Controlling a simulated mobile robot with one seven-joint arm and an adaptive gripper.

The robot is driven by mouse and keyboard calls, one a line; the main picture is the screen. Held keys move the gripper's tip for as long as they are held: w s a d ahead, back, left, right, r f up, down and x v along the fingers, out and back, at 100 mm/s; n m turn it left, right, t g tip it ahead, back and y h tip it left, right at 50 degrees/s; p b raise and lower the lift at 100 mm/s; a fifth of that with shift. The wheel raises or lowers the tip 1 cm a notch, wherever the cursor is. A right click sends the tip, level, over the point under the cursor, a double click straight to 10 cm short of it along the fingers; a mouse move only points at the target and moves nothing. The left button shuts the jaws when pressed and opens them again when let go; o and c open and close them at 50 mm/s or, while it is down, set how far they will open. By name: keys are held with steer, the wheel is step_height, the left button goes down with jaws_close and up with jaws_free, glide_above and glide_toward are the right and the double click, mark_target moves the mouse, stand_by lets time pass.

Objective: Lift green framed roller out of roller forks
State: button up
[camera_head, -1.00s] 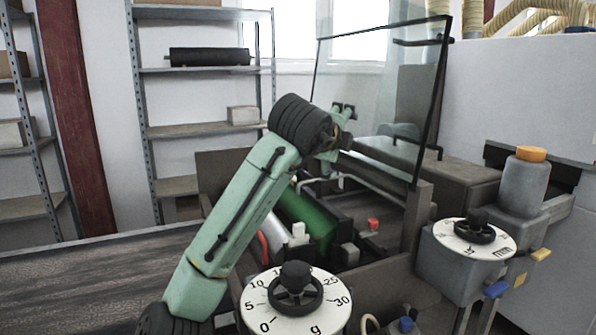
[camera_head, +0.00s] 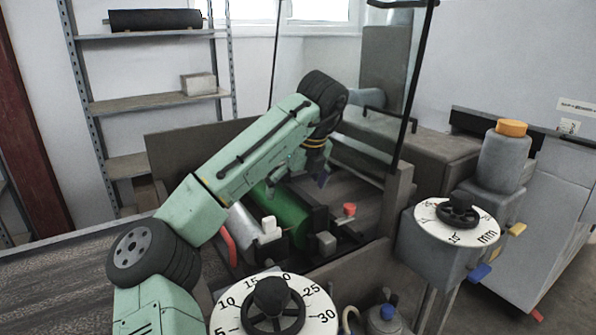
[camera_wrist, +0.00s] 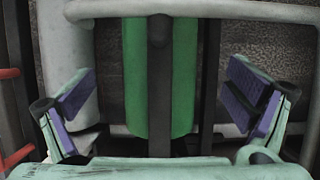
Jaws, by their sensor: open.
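The green roller (camera_head: 284,211) lies in the machine's box, slanting beside a pale metallic roller (camera_head: 243,229). My arm covers its upper end. In the wrist view the green roller (camera_wrist: 185,75) runs up the middle, with a dark bar in front of it. A pale grey tube (camera_wrist: 215,13) crosses near the top; I cannot tell for sure if it belongs to the roller's frame. My gripper (camera_head: 319,177) is above the far end of the roller. In the wrist view its purple-padded fingers (camera_wrist: 163,92) are wide open, one either side of the roller, touching nothing visible. The forks are not clearly visible.
The box walls (camera_head: 318,273), a black-framed glass guard and two dial knobs, one marked g (camera_head: 271,297) and one mm (camera_head: 460,211), stand close around. A red knob (camera_head: 349,209) sits right of the roller. A conveyor (camera_head: 50,285) lies left; shelves stand behind.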

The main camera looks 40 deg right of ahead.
mark_target(291, 196)
steer(key=shift+p+x, duration=0.4)
steer(key=shift+x, duration=1.95)
steer(key=shift+c, duration=0.4)
